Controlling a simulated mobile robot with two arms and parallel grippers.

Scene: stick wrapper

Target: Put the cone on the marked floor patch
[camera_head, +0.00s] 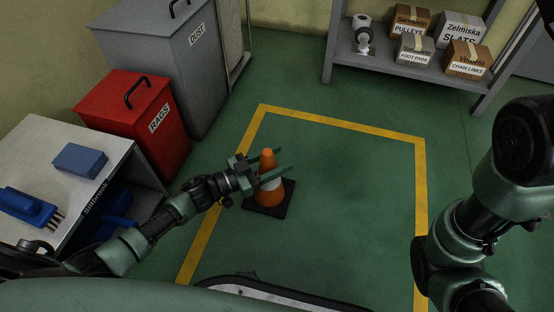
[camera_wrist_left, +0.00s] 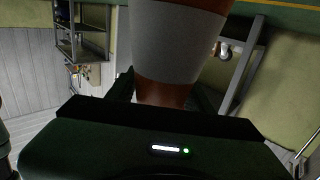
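The orange cone (camera_head: 271,195), with a white band and a black square base, is upright inside the yellow outline of the marked floor patch (camera_head: 345,127), near its left side. Whether its base touches the floor is hard to tell. My left gripper (camera_head: 276,163) has one finger on each side of the cone's upper part. In the left wrist view the cone (camera_wrist_left: 178,45) fills the upper middle, close between the fingers. The pictures do not show whether they press on it. My right arm is at the right edge of the head view; its gripper is not seen.
A red rags bin (camera_head: 130,118) and a grey dust bin (camera_head: 165,50) stand at the left, beside a bench (camera_head: 42,142) with blue items. A shelf (camera_head: 400,72) with several boxes is at the back. Floor right of the cone is clear.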

